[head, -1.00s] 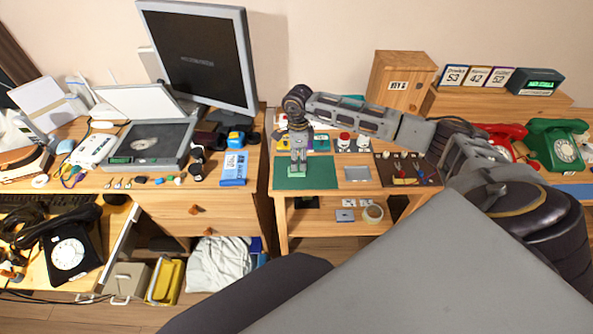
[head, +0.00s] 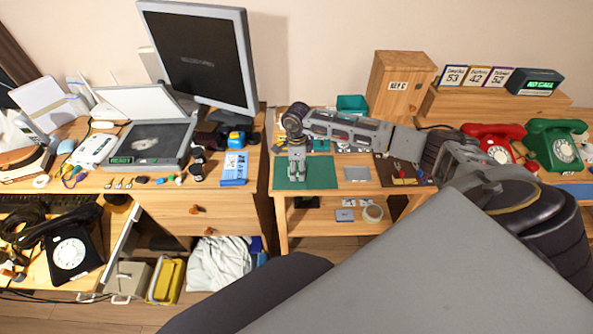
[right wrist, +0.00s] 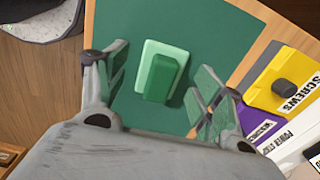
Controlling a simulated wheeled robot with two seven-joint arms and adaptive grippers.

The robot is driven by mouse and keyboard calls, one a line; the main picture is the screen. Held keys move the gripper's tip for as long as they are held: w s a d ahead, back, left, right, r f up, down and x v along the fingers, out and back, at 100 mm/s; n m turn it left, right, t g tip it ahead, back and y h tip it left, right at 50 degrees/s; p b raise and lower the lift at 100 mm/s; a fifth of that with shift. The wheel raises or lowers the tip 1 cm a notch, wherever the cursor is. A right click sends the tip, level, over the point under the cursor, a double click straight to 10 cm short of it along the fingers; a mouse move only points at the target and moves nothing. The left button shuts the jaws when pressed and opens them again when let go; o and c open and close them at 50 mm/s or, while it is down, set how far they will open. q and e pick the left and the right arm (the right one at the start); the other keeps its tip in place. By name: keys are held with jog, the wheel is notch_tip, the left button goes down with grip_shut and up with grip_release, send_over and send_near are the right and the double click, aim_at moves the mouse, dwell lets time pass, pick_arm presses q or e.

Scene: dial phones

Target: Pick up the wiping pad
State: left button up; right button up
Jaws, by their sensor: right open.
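The wiping pad (right wrist: 162,72) is a green block with a paler green base. It lies on the dark green mat (right wrist: 222,30) in the right wrist view; the mat also shows in the head view (head: 322,174) on the small table. My right gripper (right wrist: 160,80) is open above the pad, with one finger to each side of it and nothing held. In the head view my right gripper (head: 298,170) points down over the mat and mostly hides the pad. My left gripper is not in view.
Yellow and purple labelled boxes (right wrist: 278,82) stand beside the mat, close to my right finger. A grey tray (head: 357,174) and a dark tool tray (head: 405,172) lie to the right. A monitor (head: 195,55) stands on the left desk.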

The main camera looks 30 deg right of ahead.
aim_at(297, 166)
jog(key=shift+c, duration=0.3)
jog(key=c, duration=1)
jog(key=shift+r, duration=0.1)
jog(key=shift+c, duration=0.2)
jog(key=shift+r, duration=4.95)
